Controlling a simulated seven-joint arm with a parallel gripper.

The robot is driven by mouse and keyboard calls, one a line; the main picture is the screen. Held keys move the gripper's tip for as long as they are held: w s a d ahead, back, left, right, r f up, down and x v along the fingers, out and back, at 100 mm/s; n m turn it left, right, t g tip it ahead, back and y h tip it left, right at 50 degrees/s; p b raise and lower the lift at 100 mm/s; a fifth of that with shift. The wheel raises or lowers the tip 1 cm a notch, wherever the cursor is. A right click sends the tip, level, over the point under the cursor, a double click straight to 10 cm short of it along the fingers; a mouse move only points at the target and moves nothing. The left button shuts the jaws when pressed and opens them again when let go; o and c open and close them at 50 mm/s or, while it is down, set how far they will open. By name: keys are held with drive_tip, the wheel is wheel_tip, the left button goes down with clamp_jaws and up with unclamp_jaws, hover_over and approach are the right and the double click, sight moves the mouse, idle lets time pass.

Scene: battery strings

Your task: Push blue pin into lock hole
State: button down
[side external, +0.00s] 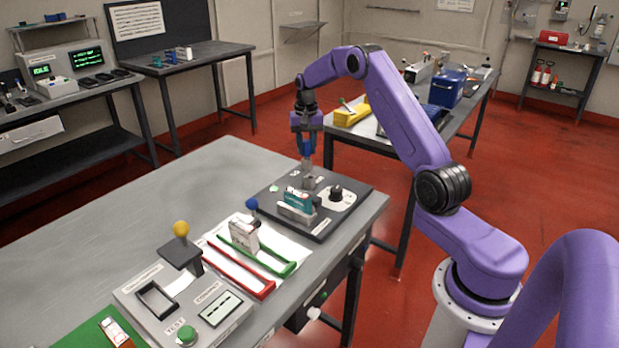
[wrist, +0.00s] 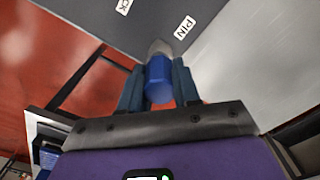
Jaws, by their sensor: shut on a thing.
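My gripper (side external: 306,132) points down over the far part of the dark plate (side external: 330,229) and is shut on the blue pin (side external: 306,147). The pin is upright, with its pale metal tip pointing down. In the side external view the tip is just above or at a small grey block (side external: 309,182); I cannot tell whether it has entered a hole. In the wrist view my gripper's dark blue fingers (wrist: 157,82) clasp the blue pin (wrist: 159,72) on both sides. Its grey tip lies near a "PIN" label (wrist: 185,27). No lock hole shows clearly there.
A teal battery (side external: 297,199) in a holder, a black knob (side external: 336,193) and a blue ball (side external: 252,203) are close to the pin. Red (side external: 240,272) and green (side external: 265,258) strips lie nearer the camera. The table's left part is clear.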

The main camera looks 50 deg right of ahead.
drive_tip(key=shift+r, duration=1.9)
idle(0.4)
drive_tip(key=shift+r, duration=2.4)
drive_tip(key=shift+a, duration=0.1)
drive_tip(key=shift+s+a+r, duration=0.1)
drive_tip(key=shift+s+a, duration=0.1)
drive_tip(key=shift+a, duration=0.1)
drive_tip(key=s+a, duration=0.6)
drive_tip(key=a, duration=0.1)
drive_tip(key=shift+s+a+r, duration=0.15)
drive_tip(key=shift+s+r, duration=0.15)
drive_tip(key=shift+f, duration=0.1)
drive_tip(key=shift+f, duration=2.8)
